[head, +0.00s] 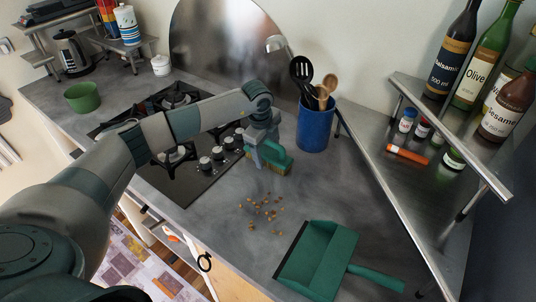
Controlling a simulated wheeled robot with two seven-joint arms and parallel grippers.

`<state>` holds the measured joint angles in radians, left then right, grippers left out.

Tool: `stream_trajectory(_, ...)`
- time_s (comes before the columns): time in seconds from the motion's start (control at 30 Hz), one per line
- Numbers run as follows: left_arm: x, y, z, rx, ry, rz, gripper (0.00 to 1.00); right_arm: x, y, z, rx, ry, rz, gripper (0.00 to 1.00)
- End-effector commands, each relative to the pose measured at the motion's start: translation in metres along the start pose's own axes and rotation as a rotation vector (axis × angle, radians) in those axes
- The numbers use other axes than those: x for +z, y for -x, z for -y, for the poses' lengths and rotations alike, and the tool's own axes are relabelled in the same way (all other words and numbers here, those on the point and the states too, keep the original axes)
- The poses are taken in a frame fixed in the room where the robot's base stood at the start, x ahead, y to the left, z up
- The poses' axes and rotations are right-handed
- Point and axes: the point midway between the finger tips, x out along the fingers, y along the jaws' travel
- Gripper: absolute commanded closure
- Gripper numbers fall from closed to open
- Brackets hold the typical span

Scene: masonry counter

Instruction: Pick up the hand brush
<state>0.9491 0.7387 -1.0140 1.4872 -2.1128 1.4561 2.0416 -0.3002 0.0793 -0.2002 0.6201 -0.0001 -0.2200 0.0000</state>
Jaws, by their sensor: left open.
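The hand brush (277,160) has a green body and tan bristles. It is on the grey counter beside the stove knobs, left of the blue utensil pot. My left gripper (258,147) is directly at the brush, pointing down over its left part, with its jaws open. The gripper hides part of the brush, and I cannot tell whether the fingers touch it. My right gripper is not in view.
A green dustpan (320,262) lies at the counter's front right, with scattered crumbs (262,212) between it and the brush. The blue pot (315,128) holds utensils. A gas stove (190,172) is under my left arm. A metal shelf (455,165) with bottles stands right.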

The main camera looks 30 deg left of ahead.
Motion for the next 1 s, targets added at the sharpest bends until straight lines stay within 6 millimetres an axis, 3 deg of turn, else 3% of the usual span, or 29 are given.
stream_trajectory(0.27, 0.0, 0.0, 0.0, 0.0, 0.0, 0.0, 0.38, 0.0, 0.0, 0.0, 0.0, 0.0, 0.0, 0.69)
stream_trajectory(0.4, 0.0, 0.0, 0.0, 0.0, 0.0, 0.0, 0.72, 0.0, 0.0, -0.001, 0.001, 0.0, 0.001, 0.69)
stream_trajectory(0.47, 0.0, 0.001, 0.0, 0.0, 0.0, 0.0, 0.84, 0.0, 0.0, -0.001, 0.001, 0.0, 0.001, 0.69)
stream_trajectory(0.77, 0.0, 0.002, 0.001, -0.002, 0.001, 0.0, 0.84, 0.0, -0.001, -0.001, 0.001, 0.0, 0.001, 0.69)
stream_trajectory(1.0, 0.001, 0.019, 0.005, -0.005, 0.001, 0.0, 0.84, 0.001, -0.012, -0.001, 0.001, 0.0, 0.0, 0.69)
